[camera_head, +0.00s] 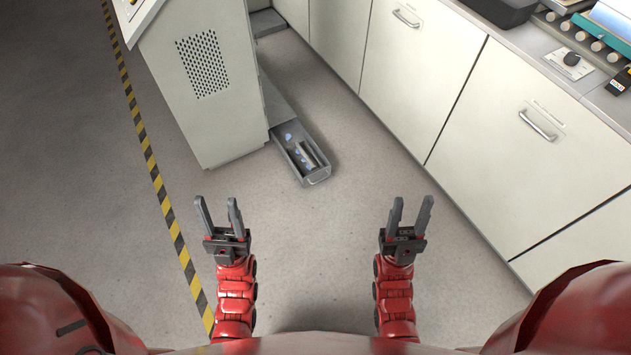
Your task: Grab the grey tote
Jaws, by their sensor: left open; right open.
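A grey open-topped container (286,156), which looks like the grey tote, is low down by the floor beside the white machine housing. It is long and narrow, with a pale handle on its near end, and holds small blue and pale items. I cannot tell whether it is a loose tote or a pulled-out drawer. My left gripper (217,207) is open and empty, nearer to me and left of the container. My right gripper (411,205) is open and empty, nearer to me and right of it. Neither gripper touches anything.
A white housing with a perforated vent (203,66) stands left of the container. White cabinets (497,130) with handles run along the right, under a worktop with a dark bin (497,10) and equipment. A yellow-black floor stripe (153,168) lies left. The floor between my grippers is clear.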

